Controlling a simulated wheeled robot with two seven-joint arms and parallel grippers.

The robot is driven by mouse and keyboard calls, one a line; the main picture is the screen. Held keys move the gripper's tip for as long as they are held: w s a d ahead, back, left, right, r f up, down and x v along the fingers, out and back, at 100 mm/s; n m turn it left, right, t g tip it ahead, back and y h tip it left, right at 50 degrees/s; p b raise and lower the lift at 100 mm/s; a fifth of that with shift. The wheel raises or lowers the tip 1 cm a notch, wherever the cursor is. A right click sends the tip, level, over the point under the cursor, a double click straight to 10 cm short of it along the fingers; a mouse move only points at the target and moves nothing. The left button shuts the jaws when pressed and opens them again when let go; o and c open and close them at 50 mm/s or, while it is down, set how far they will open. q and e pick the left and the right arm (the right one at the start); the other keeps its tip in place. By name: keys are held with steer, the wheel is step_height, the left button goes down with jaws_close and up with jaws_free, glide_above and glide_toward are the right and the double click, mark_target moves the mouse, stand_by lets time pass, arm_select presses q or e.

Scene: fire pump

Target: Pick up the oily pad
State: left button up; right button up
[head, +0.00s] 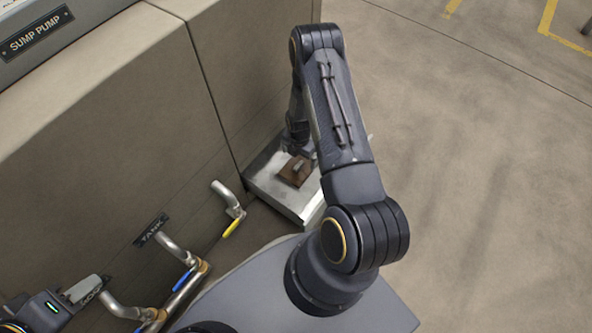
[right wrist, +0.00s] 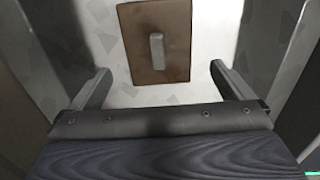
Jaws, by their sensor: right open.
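The oily pad (head: 292,177) is a brown square with a small grey grip on top. It lies on a pale metal tray (head: 262,186) on the floor, beside the beige cabinet. In the right wrist view the pad (right wrist: 176,58) lies ahead of my right gripper (right wrist: 160,80), between the lines of its two spread fingers. The gripper is open and empty. In the head view its fingertips are hard to make out behind my arm. My left gripper (head: 83,289) is at the lower left, away from the pad; its jaw opening is unclear.
The beige cabinet (head: 110,110) with a sump pump sign (head: 37,33) stands close on the left. Pipes with a yellow-handled valve (head: 231,228) and a blue-handled valve (head: 184,279) stick out below, near a tank label (head: 151,230). Open floor (head: 480,180) lies to the right.

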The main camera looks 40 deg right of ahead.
mark_target(299, 165)
step_height(299, 165, down, 7)
steer(key=b, duration=0.3)
steer(key=shift+w+f, duration=0.1)
steer(key=shift+w, duration=0.05)
steer(key=shift+c, duration=0.3)
steer(key=c, duration=0.7)
